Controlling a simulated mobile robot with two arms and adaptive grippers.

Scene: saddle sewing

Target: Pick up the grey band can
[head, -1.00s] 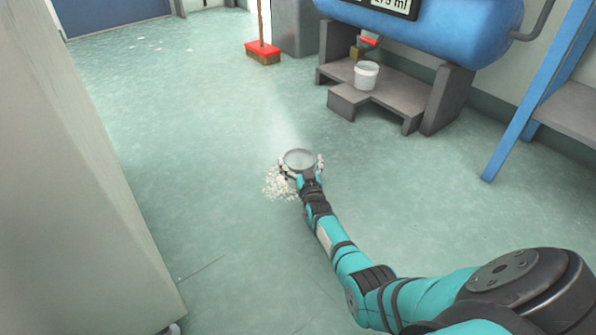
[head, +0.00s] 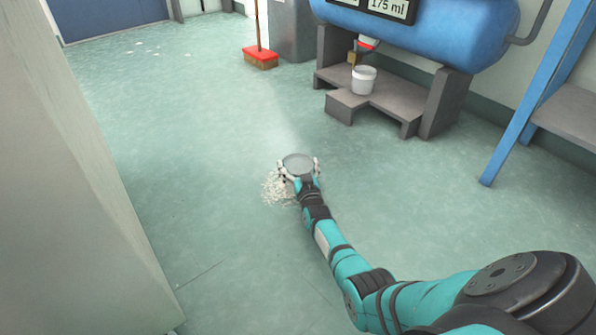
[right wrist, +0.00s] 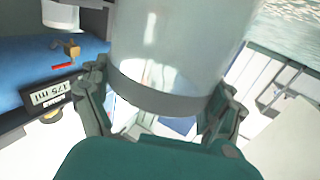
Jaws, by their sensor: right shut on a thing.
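The grey band can (right wrist: 175,45) is a pale, see-through cylinder with a dark grey band round it. In the right wrist view it stands between both fingers of my right gripper (right wrist: 160,112), which is shut on it at the band. In the head view the can (head: 298,162) shows as a round grey rim at the end of my right arm, inside the right gripper (head: 299,172). It seems to be over the floor; its height above it is hard to tell. My left gripper is not in view.
White bits (head: 275,188) lie scattered on the green floor beside the gripper. A white bucket (head: 364,81) stands on a grey step under a blue tank (head: 440,30) with a display reading 175 ml. A red broom (head: 260,58) stands behind. Open floor lies left and right.

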